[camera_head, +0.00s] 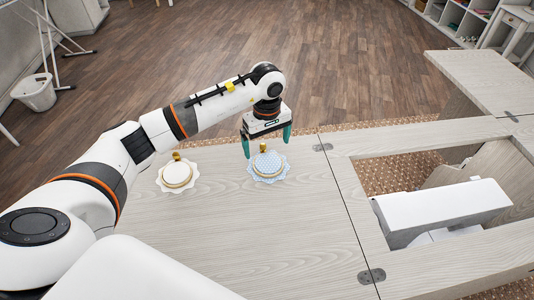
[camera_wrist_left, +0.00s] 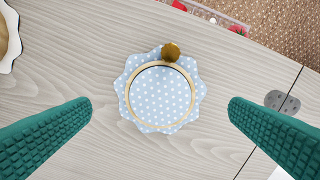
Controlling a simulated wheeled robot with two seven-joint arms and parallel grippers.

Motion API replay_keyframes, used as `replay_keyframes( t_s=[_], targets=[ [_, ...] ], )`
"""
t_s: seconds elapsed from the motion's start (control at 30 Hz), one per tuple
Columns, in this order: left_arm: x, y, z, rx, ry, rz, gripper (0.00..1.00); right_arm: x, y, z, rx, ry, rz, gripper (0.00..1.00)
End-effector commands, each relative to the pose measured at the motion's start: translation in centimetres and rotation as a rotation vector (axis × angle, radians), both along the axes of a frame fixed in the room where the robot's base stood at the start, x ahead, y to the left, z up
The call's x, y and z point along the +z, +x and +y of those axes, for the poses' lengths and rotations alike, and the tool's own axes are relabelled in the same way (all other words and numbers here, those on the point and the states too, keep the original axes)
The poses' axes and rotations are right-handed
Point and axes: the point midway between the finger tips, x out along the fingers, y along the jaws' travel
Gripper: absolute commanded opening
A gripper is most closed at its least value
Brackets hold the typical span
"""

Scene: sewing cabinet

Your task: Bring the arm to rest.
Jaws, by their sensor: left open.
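My left gripper (camera_head: 267,146) is open and empty, pointing down above a round hoop (camera_head: 267,163) holding blue fabric with white dots. In the left wrist view the hoop (camera_wrist_left: 162,94) lies between and beyond the two green fingertips, apart from both. It has a wooden ring, a brass-coloured knob and a scalloped blue fabric edge. It lies flat on the pale wooden cabinet top (camera_head: 240,230). My right gripper is not in either view.
A second hoop with cream fabric (camera_head: 176,175) lies to the left, close to my left arm. On the right, a white sewing machine (camera_head: 440,208) sits in the cabinet opening. The front middle of the top is clear. A white bucket (camera_head: 36,92) stands on the floor.

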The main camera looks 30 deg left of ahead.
Motion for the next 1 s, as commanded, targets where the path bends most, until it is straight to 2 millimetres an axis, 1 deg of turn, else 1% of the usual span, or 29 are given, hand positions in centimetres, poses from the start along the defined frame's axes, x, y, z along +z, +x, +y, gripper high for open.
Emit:
replay_keyframes(
  t_s=[0.03,0.1,0.2,0.3,0.5,0.7,0.77,0.83,0.93,1.0],
  targets=[
    [1.2,0.1,0.0,0.000,0.000,-0.006,1.00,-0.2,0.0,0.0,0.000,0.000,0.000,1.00],
    [2.5,0.1,0.0,0.000,-0.001,-0.004,1.00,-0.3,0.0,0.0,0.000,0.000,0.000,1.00],
    [4.1,0.1,0.0,0.000,-0.001,-0.003,1.00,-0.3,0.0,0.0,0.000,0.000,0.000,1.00],
    [5.2,0.1,0.0,0.001,0.000,-0.002,1.00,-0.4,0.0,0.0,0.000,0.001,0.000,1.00],
    [5.8,0.0,0.0,0.001,0.000,0.001,1.00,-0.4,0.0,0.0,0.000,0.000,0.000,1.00],
    [5.5,-0.4,-0.2,0.000,-0.002,0.005,1.00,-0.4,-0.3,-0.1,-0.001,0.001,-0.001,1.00],
    [5.3,-1.2,-0.6,0.000,-0.004,0.009,1.00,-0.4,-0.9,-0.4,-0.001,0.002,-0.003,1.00],
    [5.3,-2.6,-1.3,0.000,-0.005,0.009,1.00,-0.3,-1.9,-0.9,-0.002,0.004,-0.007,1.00],
    [5.5,-5.6,-2.7,0.000,-0.003,0.004,1.00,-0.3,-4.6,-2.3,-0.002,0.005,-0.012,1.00],
    [5.8,-7.9,-3.9,0.000,-0.001,0.001,1.00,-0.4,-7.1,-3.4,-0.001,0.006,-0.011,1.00]
  ],
)
